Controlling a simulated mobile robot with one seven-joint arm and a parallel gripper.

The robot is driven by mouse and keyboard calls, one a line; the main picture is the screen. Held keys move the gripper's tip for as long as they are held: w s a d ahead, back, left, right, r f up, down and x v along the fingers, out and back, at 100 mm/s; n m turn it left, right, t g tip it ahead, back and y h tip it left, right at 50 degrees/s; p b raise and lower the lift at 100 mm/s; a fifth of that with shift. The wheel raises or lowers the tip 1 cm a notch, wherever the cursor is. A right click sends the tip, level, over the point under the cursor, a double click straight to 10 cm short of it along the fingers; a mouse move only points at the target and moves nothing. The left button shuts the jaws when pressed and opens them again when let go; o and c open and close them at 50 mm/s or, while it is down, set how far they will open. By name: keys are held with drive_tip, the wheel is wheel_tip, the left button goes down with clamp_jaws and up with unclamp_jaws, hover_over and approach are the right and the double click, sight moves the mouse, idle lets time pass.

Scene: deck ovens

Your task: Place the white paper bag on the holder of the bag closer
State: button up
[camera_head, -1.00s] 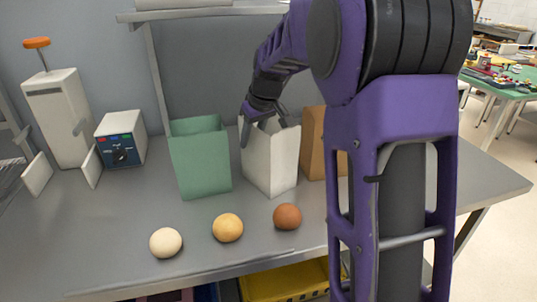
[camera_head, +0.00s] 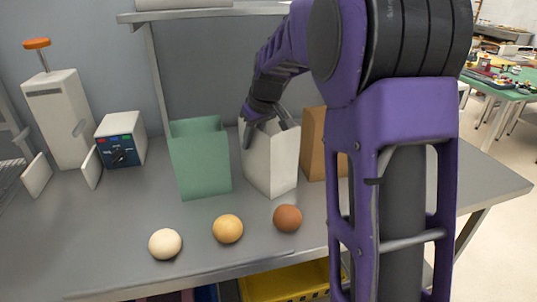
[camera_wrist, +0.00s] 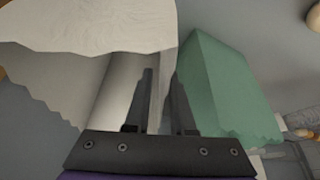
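The white paper bag (camera_head: 272,161) stands upright on the table, between a green bag and a brown bag. It also fills the upper left of the wrist view (camera_wrist: 95,28). My gripper (camera_head: 267,130) is at its open top, with fingers apart. In the wrist view my gripper (camera_wrist: 160,108) straddles the bag's side wall nearest the green bag, with a gap still showing between fingers and wall. A white machine with an orange knob (camera_head: 62,115), apparently the bag closer, stands at the left. Two upright white plates (camera_head: 37,174) are in front of it.
A brown bag (camera_head: 312,142) is to the right. A blue-panelled box (camera_head: 121,140) stands at left. Three round buns (camera_head: 227,228) lie along the front. A shelf (camera_head: 205,12) is above.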

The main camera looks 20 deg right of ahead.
clamp_jaws()
idle(1.1)
